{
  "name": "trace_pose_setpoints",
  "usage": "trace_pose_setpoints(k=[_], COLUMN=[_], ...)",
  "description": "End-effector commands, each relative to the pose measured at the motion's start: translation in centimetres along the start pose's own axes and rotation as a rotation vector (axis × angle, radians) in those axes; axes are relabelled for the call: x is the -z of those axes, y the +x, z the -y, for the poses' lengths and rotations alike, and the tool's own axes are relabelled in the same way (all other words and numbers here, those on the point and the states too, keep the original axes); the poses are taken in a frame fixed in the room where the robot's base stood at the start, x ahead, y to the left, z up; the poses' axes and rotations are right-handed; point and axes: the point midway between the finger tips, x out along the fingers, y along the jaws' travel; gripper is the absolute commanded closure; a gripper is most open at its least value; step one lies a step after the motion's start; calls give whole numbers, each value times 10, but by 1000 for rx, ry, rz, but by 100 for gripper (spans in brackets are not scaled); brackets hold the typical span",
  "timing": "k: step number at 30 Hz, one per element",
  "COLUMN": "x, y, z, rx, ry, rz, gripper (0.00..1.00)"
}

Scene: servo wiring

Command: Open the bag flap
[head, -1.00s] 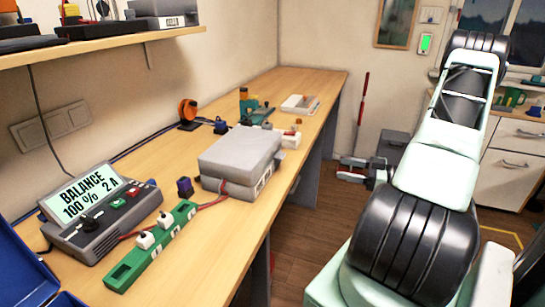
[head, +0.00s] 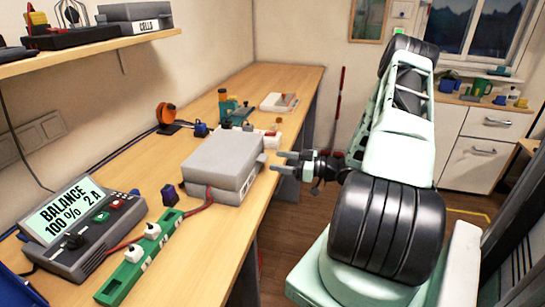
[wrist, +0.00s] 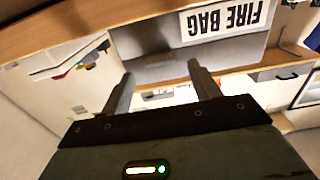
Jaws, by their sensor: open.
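The grey fire bag (head: 224,158) lies on the bench as a closed box-like block, its flap down over the top. Its front side with the "FIRE BAG" label (wrist: 228,18) shows upside down in the wrist view. A small tab (head: 261,158) sticks out from the bag's right edge in the head view. My gripper (head: 277,161) is at the bench's front edge, just right of the bag, pointing at it. Its two fingers (wrist: 160,80) are apart with nothing between them. A gap seems to remain between fingertips and bag.
A balance charger (head: 85,225) and a green strip (head: 140,262) with plugs stand at the near left. A red cable runs from the strip towards the bag. An orange spool (head: 167,115) and a white tray (head: 279,102) are farther back.

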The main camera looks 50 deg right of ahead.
Motion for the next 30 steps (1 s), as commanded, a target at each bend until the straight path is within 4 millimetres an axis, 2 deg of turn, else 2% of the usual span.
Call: trace_pose_setpoints(k=[3, 6, 17, 18, 24, 25, 30], x=[1, 1, 0, 0, 0, 0, 4], y=[17, 25, 31, 31, 31, 31, 31], z=[0, 0, 0, 0, 0, 0, 0], rx=[1, 0, -1, -1, -1, -1, 0], ry=[0, 0, 0, 0, 0, 0, -1], rz=[-1, 0, 0, 0, 0, 0, 11], gripper=[38, 38, 38, 41, 97, 100, 100])
